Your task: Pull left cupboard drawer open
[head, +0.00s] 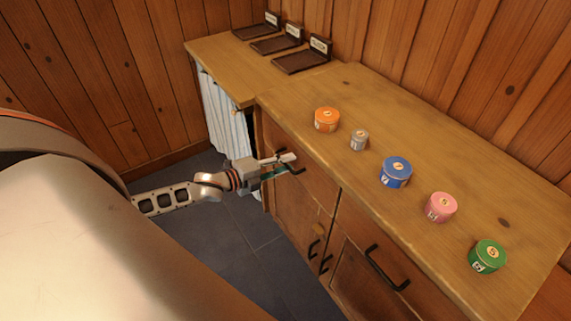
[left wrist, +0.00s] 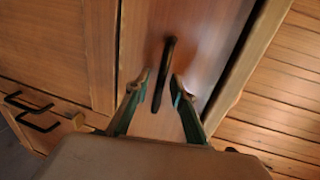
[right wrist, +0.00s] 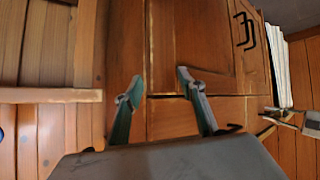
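The left cupboard drawer (head: 275,136) is wooden with a dark bar handle (head: 297,170). It looks shut in the head view, though my gripper partly covers its front. My left gripper (head: 286,162) is at this handle. In the left wrist view, the black handle (left wrist: 164,72) stands between the two spread fingertips of the gripper (left wrist: 163,83), with gaps visible on both sides. My right gripper (right wrist: 154,85) is open and empty, facing the cupboard front in the right wrist view; it is not visible in the head view.
A right drawer with a black handle (head: 386,269) is beside it. Two door handles (head: 319,256) sit lower. A striped curtain (head: 226,118) hangs at left.

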